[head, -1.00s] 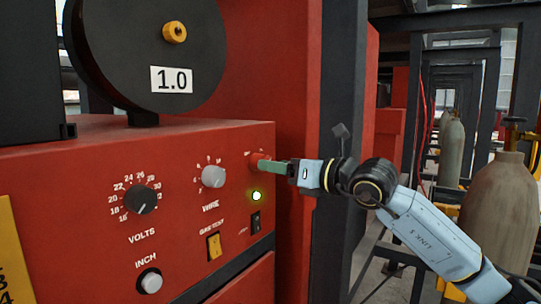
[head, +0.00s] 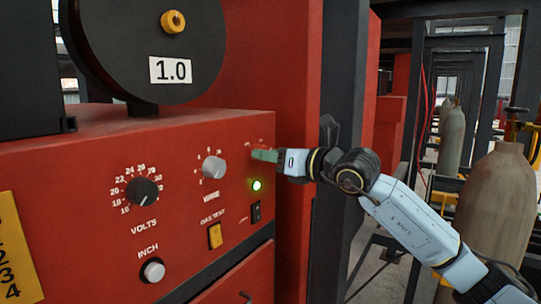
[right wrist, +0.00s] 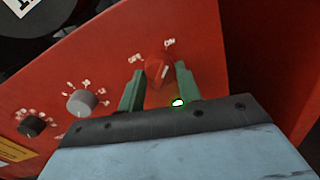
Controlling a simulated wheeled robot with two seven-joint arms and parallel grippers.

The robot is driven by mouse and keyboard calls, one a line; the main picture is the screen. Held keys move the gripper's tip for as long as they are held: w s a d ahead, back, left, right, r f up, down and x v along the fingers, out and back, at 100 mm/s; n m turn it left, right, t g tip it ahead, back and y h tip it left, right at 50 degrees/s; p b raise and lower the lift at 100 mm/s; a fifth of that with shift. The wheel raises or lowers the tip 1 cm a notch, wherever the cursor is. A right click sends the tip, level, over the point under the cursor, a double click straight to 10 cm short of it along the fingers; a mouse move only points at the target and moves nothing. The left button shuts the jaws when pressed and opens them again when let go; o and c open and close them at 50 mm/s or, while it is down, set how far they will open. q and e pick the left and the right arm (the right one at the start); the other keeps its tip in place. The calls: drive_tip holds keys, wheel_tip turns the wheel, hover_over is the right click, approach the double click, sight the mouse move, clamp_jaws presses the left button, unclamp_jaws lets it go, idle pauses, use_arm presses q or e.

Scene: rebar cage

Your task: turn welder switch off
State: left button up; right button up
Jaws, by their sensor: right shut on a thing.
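The red welder panel (head: 95,165) fills the left of the head view. Its red switch knob is at the panel's upper right, mostly hidden there by my gripper's green fingers. In the right wrist view the red knob (right wrist: 156,70) sits between the fingers, with OFF and ON marks beside it and a pale line on its face. My right gripper (head: 262,155) is shut on the knob; its fingers also show in the right wrist view (right wrist: 158,78). A green lamp (head: 257,185) just below is lit. My left gripper is not in view.
A grey wire knob (head: 213,167), a black volts knob (head: 143,191), a yellow rocker switch (head: 215,236) and an inch button (head: 153,270) are on the same panel. A dark post (head: 343,100) stands right of the welder. Gas cylinders (head: 495,200) stand at the right.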

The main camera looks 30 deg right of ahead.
drive_tip(key=n+y+b, duration=0.1)
drive_tip(key=n+b, duration=0.8)
drive_tip(key=n, duration=0.9)
drive_tip(key=shift+b, duration=0.3)
drive_tip(key=shift+n, duration=0.4)
drive_tip(key=o, duration=1)
